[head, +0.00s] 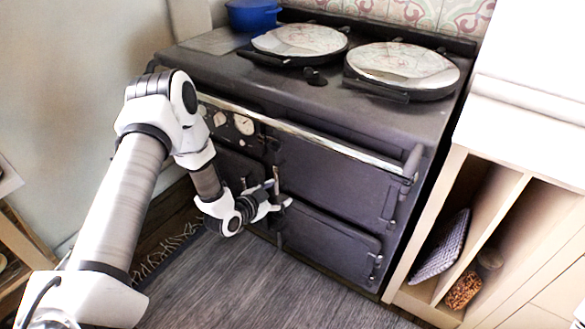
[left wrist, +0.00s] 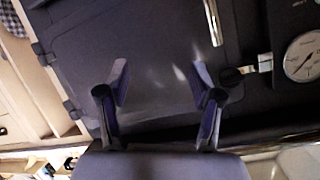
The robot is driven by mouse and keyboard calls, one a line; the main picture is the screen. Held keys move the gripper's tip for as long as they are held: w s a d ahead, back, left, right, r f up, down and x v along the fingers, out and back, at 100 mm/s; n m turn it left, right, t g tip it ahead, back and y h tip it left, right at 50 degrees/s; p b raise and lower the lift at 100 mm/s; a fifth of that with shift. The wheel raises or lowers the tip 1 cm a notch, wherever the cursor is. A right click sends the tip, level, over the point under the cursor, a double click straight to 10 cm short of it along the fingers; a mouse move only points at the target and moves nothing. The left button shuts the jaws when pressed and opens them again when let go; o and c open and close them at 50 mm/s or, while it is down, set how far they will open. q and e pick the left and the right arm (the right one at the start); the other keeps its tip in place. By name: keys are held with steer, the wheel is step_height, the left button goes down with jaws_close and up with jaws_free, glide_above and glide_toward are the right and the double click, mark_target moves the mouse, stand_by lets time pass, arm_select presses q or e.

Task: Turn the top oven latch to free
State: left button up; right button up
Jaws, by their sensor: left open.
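The top oven door (head: 325,175) is a dark panel on the front of the stove, and it looks closed. Its latch (head: 277,175) is a slim metal lever at the door's left edge, hanging roughly upright. In the left wrist view, which looks turned over, the bright latch bar (left wrist: 213,20) lies beyond and beside the right-hand finger. My left gripper (head: 279,194) is at the stove front by the lower part of the latch. Its fingers (left wrist: 160,82) are spread, with only dark door face between them. I cannot tell whether a finger touches the latch. My right gripper is out of view.
A bright rail (head: 310,138) runs along the stove front above the doors. Round gauges (head: 243,124) sit left of the latch. A lower oven door (head: 325,245) is below. A wooden shelf unit (head: 445,220) stands at the right.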

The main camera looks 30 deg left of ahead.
mark_target(272, 149)
arm_select(q)
steer(key=w+a+r+m+t, duration=0.1)
steer(key=a+r, duration=0.1)
steer(key=w+a+r+m+t+b, duration=0.1)
steer(key=w+a+r+t, duration=0.1)
steer(key=a, duration=0.1)
steer(key=w+a+r+m+t, duration=0.1)
steer(key=w+a, duration=0.1)
steer(key=a, duration=0.1)
steer(key=shift+w+a+r+t+b, duration=0.1)
steer(key=shift+a+r+t+b, duration=0.15)
steer(key=shift+r+t+b, duration=0.15)
steer(key=w, duration=0.7)
steer(key=shift+d+b, duration=0.35)
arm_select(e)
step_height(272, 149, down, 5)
arm_select(q)
steer(key=shift+s, duration=0.1)
jaws_close()
